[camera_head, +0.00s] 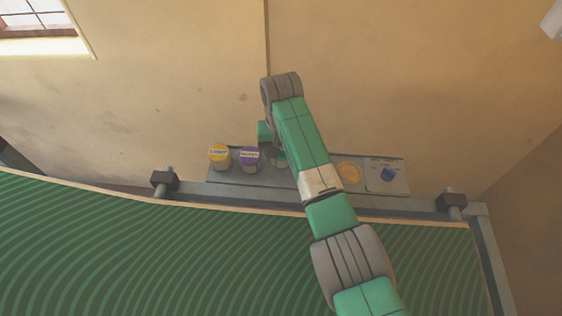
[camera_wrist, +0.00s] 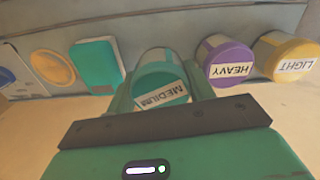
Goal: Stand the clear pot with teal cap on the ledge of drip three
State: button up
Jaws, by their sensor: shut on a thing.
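The clear pot with a teal cap (camera_wrist: 163,78) is in the middle of the wrist view, its label reading MEDIUM. My gripper (camera_wrist: 160,92) is shut on it, one finger on each side. In the head view my arm hides most of the pot and fingers, beside the grey ledge (camera_head: 232,182). I cannot tell whether the pot's base touches the ledge. No drip is clearly marked with a number three.
A purple-capped pot marked HEAVY (camera_head: 250,155) and a yellow-capped pot marked LIGHT (camera_head: 219,153) stand close by. A teal block (camera_wrist: 97,64), a yellow disc (camera_head: 348,172) and a blue knob (camera_head: 388,174) lie on the other side. A green ribbed surface (camera_head: 150,245) fills the front.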

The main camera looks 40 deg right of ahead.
aim_at(281, 161)
jog(key=shift+f+b, duration=0.3)
jog(key=shift+f, duration=1.45)
jog(key=shift+f, duration=0.2)
jog(key=o, duration=0.7)
jog(key=shift+o, duration=0.2)
jog(key=shift+r, duration=0.1)
notch_tip(281, 161, up, 12)
jog(key=shift+r+p, duration=0.1)
jog(key=shift+p, duration=0.8)
